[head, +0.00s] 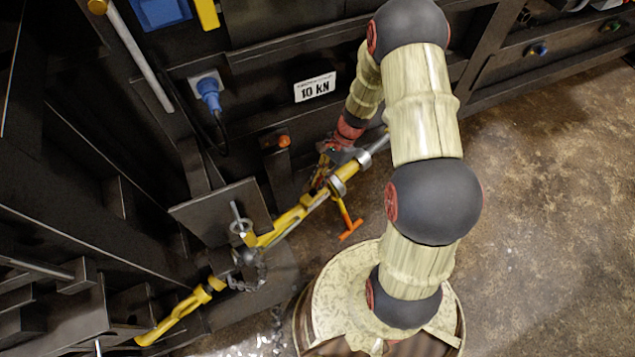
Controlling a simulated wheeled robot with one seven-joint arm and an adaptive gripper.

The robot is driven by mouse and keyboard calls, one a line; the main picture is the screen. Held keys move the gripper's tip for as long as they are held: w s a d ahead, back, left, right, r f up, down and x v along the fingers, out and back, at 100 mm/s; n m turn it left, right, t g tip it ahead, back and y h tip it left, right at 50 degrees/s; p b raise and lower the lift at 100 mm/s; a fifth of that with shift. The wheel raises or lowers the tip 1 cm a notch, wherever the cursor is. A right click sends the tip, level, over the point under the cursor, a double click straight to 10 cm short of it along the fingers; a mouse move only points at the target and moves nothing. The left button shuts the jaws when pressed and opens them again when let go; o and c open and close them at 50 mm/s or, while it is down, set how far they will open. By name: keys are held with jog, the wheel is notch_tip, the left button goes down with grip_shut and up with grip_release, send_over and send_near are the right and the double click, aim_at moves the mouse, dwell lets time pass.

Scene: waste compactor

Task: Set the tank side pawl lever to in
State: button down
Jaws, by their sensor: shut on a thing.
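A yellow and grey bar mechanism (295,216) runs diagonally from the lower left up to a grey rod at the right. A small orange T-shaped lever (348,222) hangs from its upper part, below a grey collar. I cannot tell for sure which part is the tank side pawl lever. My gripper (325,168) is at the upper end of the bar, left of the grey collar. It is shut on a part of the yellow bar mechanism there. The fingertips are small and partly hidden, so the exact part held is unclear.
A dark plate (215,208) stands left of the bar, with a chain (247,278) below it. An orange knob (284,142) sits on the dark machine frame. A blue plug (209,92) and a 10 kN label (315,87) are above. Open floor (550,200) lies right.

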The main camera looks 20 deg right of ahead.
jog(key=shift+w+d+f+y, duration=0.1)
jog(key=shift+w+d+y, duration=0.1)
jog(key=shift+d+y, duration=0.15)
dwell(0.4)
jog(key=c, duration=1.8)
grip_release()
jog(key=shift+c, duration=0.2)
jog(key=v, duration=1.2)
jog(key=shift+f, duration=0.15)
